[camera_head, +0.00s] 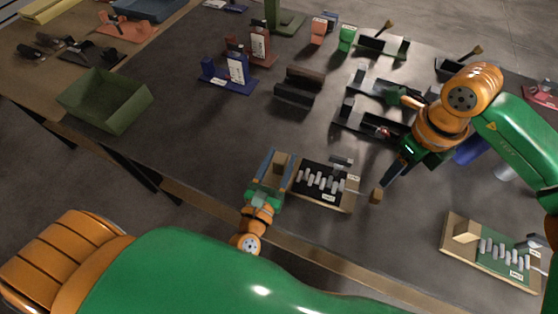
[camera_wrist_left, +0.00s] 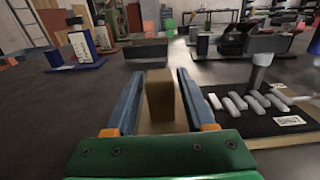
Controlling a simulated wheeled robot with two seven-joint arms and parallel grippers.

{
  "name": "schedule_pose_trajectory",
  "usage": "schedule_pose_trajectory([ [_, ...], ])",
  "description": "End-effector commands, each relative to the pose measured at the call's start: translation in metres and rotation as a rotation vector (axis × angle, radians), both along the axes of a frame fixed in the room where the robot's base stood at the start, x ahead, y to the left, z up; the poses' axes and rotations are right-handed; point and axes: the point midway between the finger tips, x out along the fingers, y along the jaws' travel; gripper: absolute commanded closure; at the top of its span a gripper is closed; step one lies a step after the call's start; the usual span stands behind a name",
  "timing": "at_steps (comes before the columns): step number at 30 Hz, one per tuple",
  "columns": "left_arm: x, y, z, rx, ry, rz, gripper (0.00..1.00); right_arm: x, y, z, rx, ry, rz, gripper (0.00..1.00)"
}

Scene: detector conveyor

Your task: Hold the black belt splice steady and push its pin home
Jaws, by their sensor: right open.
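The black belt splice (camera_head: 319,193) is a black plate with several grey bars on a wooden board, near the table's front edge. A wooden block (camera_wrist_left: 160,100) rises from the board's left end. My left gripper (camera_head: 276,168) is open, its blue fingers on either side of this block with narrow gaps in the wrist view. My right gripper (camera_head: 392,174) is open and empty, pointing down right of the splice.
A green splice board (camera_head: 492,255) lies at the front right. Black fixtures (camera_head: 368,122) stand behind, and a green bin (camera_head: 105,100) is at the left.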

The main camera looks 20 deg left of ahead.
Motion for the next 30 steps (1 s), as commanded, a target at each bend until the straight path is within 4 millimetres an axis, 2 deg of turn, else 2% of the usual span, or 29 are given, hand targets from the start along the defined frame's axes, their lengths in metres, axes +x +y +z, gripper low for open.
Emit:
schedule_pose_trajectory([
  [1,-0.0001,0.0000,0.0000,0.000,0.000,0.000,0.63,0.0000,0.0000,0.0000,0.000,0.000,0.000,0.50],
  [5,-0.0002,0.0000,0.0000,0.001,0.000,0.000,0.98,0.0000,0.0000,0.0000,0.000,0.000,0.000,0.50],
  [6,-0.0002,0.0000,0.0000,0.001,0.000,0.000,1.00,0.0000,0.0000,0.0000,0.000,0.000,0.000,0.50],
  [30,-0.0004,-0.0001,-0.0003,0.001,0.000,-0.001,1.00,0.0000,0.0000,-0.0001,0.000,0.000,0.000,0.50],
])
